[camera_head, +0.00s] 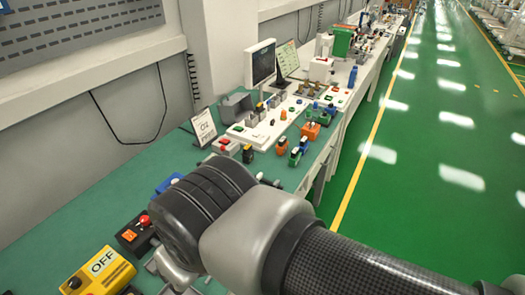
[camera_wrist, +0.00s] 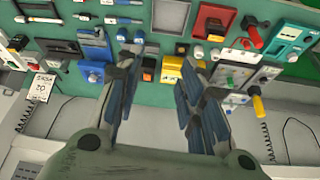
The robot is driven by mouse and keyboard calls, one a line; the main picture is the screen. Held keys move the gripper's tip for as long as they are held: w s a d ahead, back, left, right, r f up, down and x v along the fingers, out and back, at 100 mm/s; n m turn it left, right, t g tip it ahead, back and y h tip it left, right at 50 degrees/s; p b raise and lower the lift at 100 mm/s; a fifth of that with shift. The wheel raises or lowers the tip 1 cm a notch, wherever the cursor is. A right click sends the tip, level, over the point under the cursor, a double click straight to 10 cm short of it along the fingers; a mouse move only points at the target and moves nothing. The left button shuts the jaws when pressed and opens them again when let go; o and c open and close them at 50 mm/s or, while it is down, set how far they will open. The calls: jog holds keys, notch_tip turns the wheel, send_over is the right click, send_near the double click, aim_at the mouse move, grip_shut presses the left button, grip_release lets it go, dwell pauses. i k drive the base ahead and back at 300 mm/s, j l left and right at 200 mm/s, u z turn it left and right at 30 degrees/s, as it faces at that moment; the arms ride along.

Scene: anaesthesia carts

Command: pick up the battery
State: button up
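A small black block with an orange end (camera_wrist: 148,69) shows between the fingers. I cannot tell for sure whether it is the battery. Next to it is a yellow box (camera_wrist: 171,69), partly hidden by the right finger. In the head view my arm hides most of the gripper and the bench beneath it.
A blue device (camera_wrist: 92,71) lies left of the fingers. A red-framed device (camera_wrist: 213,21) and grey control boxes (camera_wrist: 235,60) lie to the right. In the head view, a yellow OFF box (camera_head: 98,272) sits front left and a monitor (camera_head: 261,63) stands farther back. The green floor at right is clear.

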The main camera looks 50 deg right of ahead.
aim_at(247, 153)
jog(key=z, duration=1.45)
